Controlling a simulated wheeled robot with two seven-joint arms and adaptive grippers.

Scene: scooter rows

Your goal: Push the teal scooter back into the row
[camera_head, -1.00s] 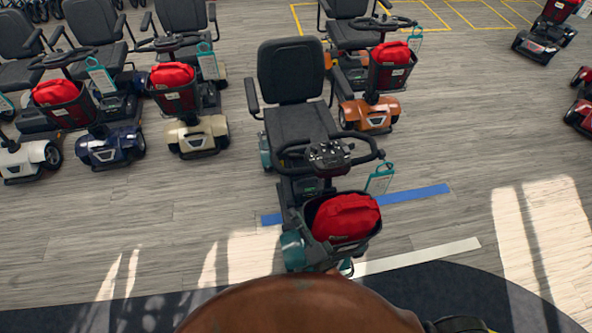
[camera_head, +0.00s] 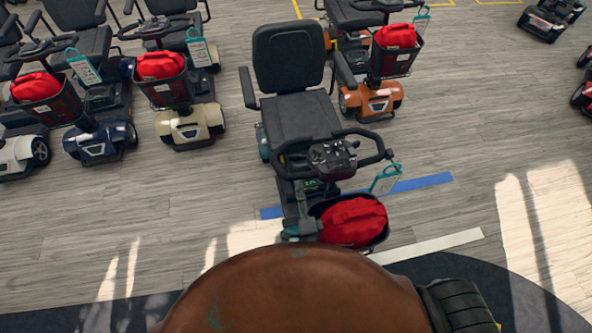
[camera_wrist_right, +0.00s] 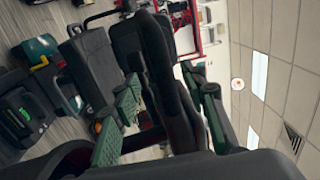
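The teal scooter (camera_head: 296,115) stands in the middle of the head view, its black seat toward the back and handlebar (camera_head: 335,160) toward me. Its basket holds a red bag (camera_head: 352,222). Its front end is partly hidden by a brown rounded shape at the bottom. In the right wrist view, my right gripper (camera_wrist_right: 162,84) has its two green fingers apart. A dark curved bar, possibly part of the scooter, shows between and beyond them; contact cannot be told. I cannot make out this gripper's fingers in the head view. My left gripper is in neither view.
An orange scooter (camera_head: 372,98) stands behind right of the teal one. Cream (camera_head: 190,122) and blue (camera_head: 100,138) scooters stand at left, with open floor between. A blue floor line (camera_head: 415,184) and white line (camera_head: 430,245) show at right. More scooters stand far right.

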